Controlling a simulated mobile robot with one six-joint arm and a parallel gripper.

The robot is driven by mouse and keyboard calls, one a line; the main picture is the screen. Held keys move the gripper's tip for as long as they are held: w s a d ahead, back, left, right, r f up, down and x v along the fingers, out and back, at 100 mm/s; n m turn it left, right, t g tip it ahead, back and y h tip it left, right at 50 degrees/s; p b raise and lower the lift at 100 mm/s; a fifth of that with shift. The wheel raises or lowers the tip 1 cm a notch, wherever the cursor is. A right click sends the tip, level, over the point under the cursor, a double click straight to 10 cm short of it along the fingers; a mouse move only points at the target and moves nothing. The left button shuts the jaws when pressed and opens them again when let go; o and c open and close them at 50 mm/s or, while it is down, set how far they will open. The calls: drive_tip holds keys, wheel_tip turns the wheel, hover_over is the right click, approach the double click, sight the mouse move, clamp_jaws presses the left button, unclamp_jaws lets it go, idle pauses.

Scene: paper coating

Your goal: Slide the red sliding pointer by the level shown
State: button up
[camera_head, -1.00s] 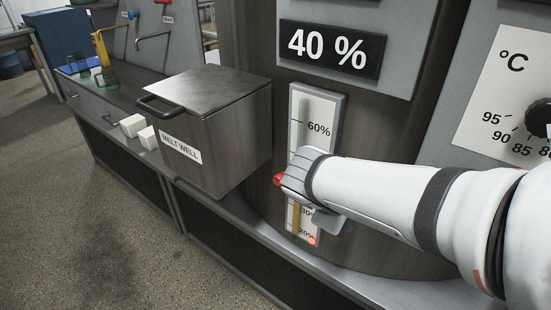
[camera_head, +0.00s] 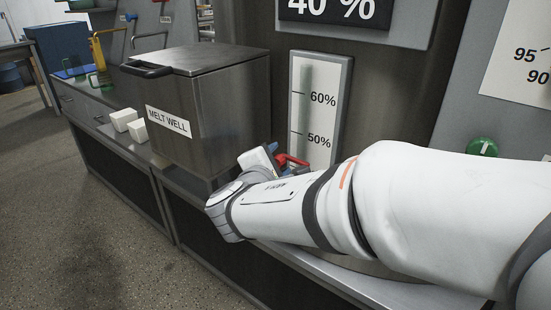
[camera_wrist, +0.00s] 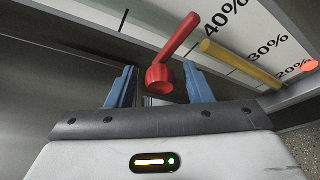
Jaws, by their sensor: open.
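The red sliding pointer (camera_wrist: 178,50) sits on the percent scale (camera_wrist: 262,48), its arm aimed near the 40% mark in the wrist view. Its round knob faces my gripper (camera_wrist: 158,76). My gripper is open, and its two blue fingers show on either side of the knob, which they do not grip. In the head view the pointer (camera_head: 292,160) shows beside my gripper (camera_head: 272,160), while my arm hides the lower scale. A yellow column (camera_wrist: 240,63) lies along the scale, its end between the 40% and 30% marks. The display (camera_head: 330,8) reads 40 %.
The metal melt well box (camera_head: 215,110) stands left of the scale, close to my gripper. White blocks (camera_head: 122,120) lie on the counter left of it. A green knob (camera_head: 482,147) is on the right panel. A red glowing dot (camera_wrist: 310,66) is near 20%.

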drive_tip(key=shift+x, duration=1.05)
clamp_jaws()
